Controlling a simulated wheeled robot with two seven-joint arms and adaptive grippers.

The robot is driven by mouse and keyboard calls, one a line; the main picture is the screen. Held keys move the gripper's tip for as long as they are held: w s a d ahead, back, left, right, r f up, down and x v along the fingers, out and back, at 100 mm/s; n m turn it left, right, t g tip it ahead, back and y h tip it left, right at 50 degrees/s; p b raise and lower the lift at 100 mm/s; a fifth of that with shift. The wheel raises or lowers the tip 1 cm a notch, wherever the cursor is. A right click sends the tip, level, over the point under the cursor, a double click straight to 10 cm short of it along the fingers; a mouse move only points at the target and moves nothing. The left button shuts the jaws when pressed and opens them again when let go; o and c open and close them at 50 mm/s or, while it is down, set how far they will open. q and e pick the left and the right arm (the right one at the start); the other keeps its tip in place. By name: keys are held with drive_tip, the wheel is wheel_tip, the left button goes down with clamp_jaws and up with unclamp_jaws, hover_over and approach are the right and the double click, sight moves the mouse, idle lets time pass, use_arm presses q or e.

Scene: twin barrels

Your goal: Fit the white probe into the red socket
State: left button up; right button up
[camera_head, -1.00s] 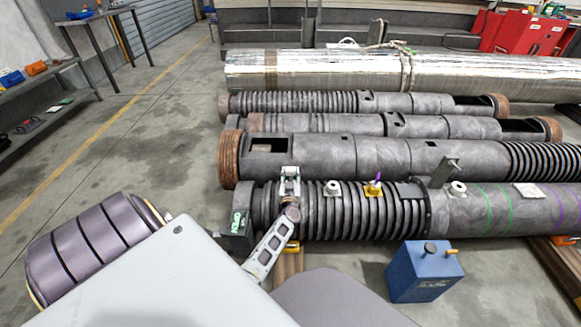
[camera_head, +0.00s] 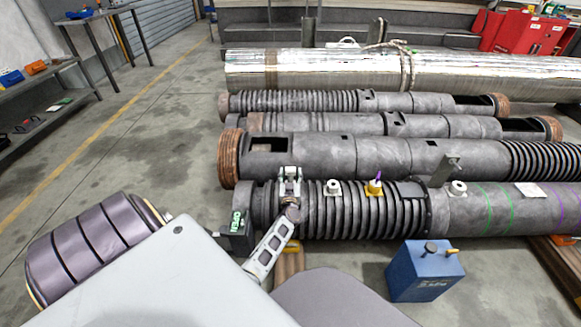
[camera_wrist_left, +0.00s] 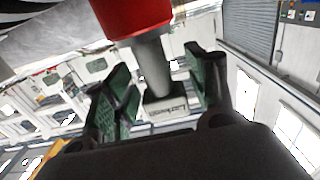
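The red socket (camera_wrist_left: 128,14) is at the top of the left wrist view, close to the camera. A light grey-white shaft, which looks like the white probe (camera_wrist_left: 153,62), runs down from its mouth; how deep it sits is hidden. A lettered pale block (camera_wrist_left: 165,107) shows below the shaft. My left gripper (camera_wrist_left: 165,75) has its green-padded fingers apart on either side of the shaft, with a gap at right. My right gripper is not in view.
A dark box with green lettering (camera_head: 237,222) stands left of the gripper. A yellow fitting (camera_head: 374,188) and pale fittings sit on the barrel. A blue box (camera_head: 425,270) stands on the floor in front. More barrels lie behind. Floor at left is mostly clear.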

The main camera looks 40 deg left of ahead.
sight(290, 169)
use_arm(q)
drive_tip(key=shift+o, duration=0.2)
drive_tip(key=shift+r, duration=0.2)
drive_tip(key=shift+r+p, duration=1.15)
drive_tip(key=shift+r, duration=0.7)
drive_tip(key=shift+f+b, duration=0.1)
drive_tip(key=shift+b, duration=1.05)
drive_tip(key=shift+r+p, duration=1.9)
drive_tip(key=shift+r, duration=1.1)
drive_tip(key=shift+b, duration=0.55)
drive_tip(key=shift+w+d+r, duration=0.2)
drive_tip(key=shift+w+r, duration=0.05)
drive_tip(key=shift+r, duration=0.2)
